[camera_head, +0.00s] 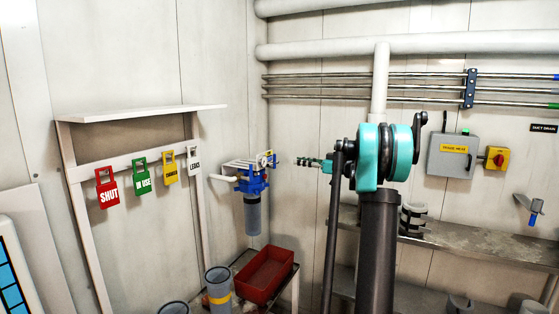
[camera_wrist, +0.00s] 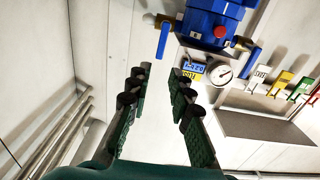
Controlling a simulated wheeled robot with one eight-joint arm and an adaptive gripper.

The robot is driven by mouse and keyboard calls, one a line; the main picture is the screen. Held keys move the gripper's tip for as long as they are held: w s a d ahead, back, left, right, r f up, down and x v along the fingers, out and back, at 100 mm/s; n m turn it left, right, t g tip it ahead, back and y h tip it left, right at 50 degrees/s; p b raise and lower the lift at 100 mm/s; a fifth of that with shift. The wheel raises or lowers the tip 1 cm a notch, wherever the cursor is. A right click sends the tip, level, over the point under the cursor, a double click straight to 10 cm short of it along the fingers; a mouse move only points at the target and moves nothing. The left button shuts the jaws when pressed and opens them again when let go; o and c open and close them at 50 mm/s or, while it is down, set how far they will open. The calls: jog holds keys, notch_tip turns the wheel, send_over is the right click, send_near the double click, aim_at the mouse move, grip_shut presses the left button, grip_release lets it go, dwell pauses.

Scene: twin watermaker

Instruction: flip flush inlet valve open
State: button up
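A blue filter unit (camera_head: 250,177) with a grey bowl hangs on the wall in the head view. Its blue head (camera_wrist: 212,20) is at the top of the wrist view. A blue lever handle (camera_wrist: 163,40) sits by a brass fitting on its left there, and a second blue lever (camera_wrist: 251,57) is on its right. No label shows which is the flush inlet valve. My gripper (camera_wrist: 158,84) is open and empty, its fingertips just short of the left lever and apart from it. In the head view my gripper (camera_head: 310,162) is right of the unit, pointing at it.
A round gauge (camera_wrist: 222,73) and a small blue display (camera_wrist: 191,69) are near the unit. Coloured tags (camera_head: 143,177) hang on a rack at left. A red bin (camera_head: 265,275) stands below. Pipes (camera_head: 340,87) run along the wall.

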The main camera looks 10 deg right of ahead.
jog(key=x, duration=1)
jog(key=shift+a, duration=0.2)
jog(key=shift+w, duration=0.1)
jog(key=shift+c, duration=0.3)
grip_shut()
